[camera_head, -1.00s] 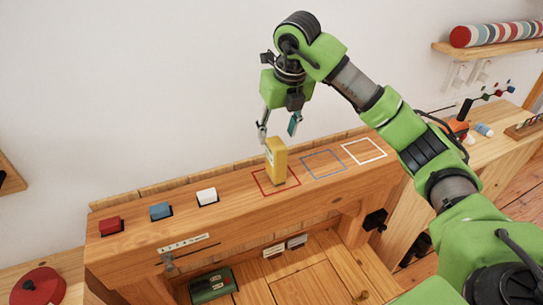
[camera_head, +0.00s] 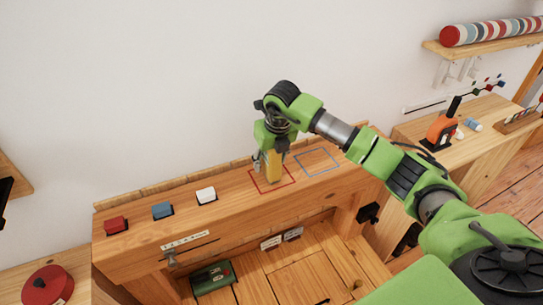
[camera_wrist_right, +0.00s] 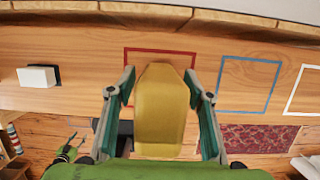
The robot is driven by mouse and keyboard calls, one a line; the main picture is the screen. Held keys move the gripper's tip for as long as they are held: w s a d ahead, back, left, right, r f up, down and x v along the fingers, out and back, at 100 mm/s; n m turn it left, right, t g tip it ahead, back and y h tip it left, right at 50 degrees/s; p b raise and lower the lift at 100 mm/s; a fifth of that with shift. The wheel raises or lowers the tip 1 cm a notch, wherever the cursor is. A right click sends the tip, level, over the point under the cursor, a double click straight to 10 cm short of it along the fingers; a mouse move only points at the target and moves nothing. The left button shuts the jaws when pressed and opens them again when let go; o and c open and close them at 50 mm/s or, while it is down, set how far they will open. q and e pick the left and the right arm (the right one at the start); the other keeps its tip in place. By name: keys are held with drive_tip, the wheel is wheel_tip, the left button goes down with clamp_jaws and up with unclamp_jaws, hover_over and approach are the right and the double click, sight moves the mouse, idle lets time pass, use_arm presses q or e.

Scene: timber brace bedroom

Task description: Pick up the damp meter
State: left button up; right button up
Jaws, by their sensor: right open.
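The damp meter (camera_head: 274,167) is a yellow, upright block standing within the red square outline (camera_head: 285,187) on the wooden bench. My right gripper (camera_head: 268,160) has come down over it from above and is open. In the right wrist view the yellow meter (camera_wrist_right: 161,110) stands between the two fingers of my right gripper (camera_wrist_right: 162,115), one on each side. The right finger looks very near it; I cannot tell whether it touches. A small green and black part, probably my left gripper (camera_wrist_right: 68,148), shows at lower left there; its jaws are too small to read.
Red (camera_head: 116,225), blue (camera_head: 162,210) and white (camera_head: 206,195) blocks sit along the bench (camera_head: 230,215) to the left. A blue square outline (camera_head: 317,161) lies right of the meter. The wall (camera_head: 150,90) is close behind. A green case (camera_head: 212,277) lies lower down.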

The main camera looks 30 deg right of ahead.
drive_tip(key=shift+w+f, duration=0.15)
drive_tip(key=shift+f, duration=0.2)
drive_tip(key=shift+r, duration=0.1)
drive_tip(key=c, duration=1.2)
